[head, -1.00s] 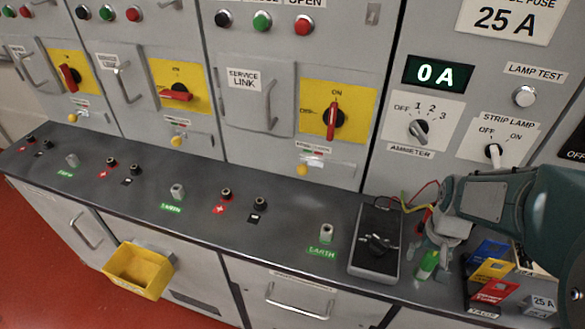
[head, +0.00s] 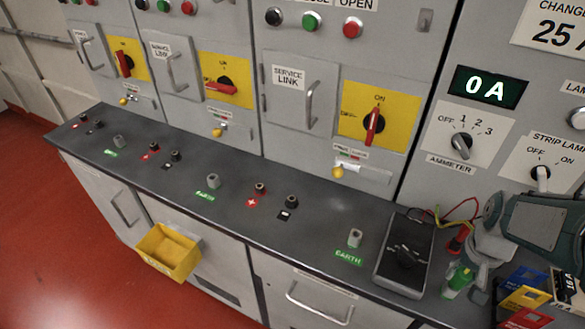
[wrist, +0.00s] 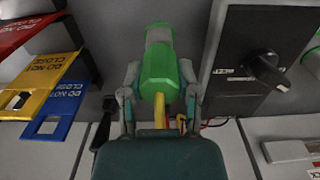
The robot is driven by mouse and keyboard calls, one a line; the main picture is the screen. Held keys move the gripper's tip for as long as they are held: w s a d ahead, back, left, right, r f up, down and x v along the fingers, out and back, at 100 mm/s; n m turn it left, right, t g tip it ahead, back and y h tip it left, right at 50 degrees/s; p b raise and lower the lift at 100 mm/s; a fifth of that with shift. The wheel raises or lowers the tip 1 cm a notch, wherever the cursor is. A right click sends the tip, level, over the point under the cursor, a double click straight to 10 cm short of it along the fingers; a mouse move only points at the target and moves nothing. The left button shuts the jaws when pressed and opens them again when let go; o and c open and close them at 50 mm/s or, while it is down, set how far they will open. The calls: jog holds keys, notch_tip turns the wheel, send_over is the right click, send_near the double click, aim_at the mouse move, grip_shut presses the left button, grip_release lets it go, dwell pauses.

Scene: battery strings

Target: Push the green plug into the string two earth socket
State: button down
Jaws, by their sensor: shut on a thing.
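My gripper (head: 466,268) is shut on the green plug (head: 459,279) at the right end of the dark bench, beside the black meter box. In the wrist view the green plug (wrist: 159,72) sits between the two fingers of my gripper (wrist: 160,85), its pale end pointing away. Three pale earth sockets with green EARTH labels stand along the bench: a left one (head: 118,142), a middle one (head: 212,181) and a right one (head: 355,238). The middle one appears to belong to string two. The plug is apart from all three sockets.
The black meter box (head: 405,253) lies between my gripper and the right socket; it also shows in the wrist view (wrist: 245,85). Red and black terminals (head: 260,188) stand between sockets. Coloured tags (head: 524,298) stand close on the right. A yellow bin (head: 168,252) hangs in front.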

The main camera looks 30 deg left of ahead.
jog(key=shift+r, duration=2)
dwell(0.3)
jog(key=shift+r, duration=2.5)
jog(key=shift+s, duration=0.1)
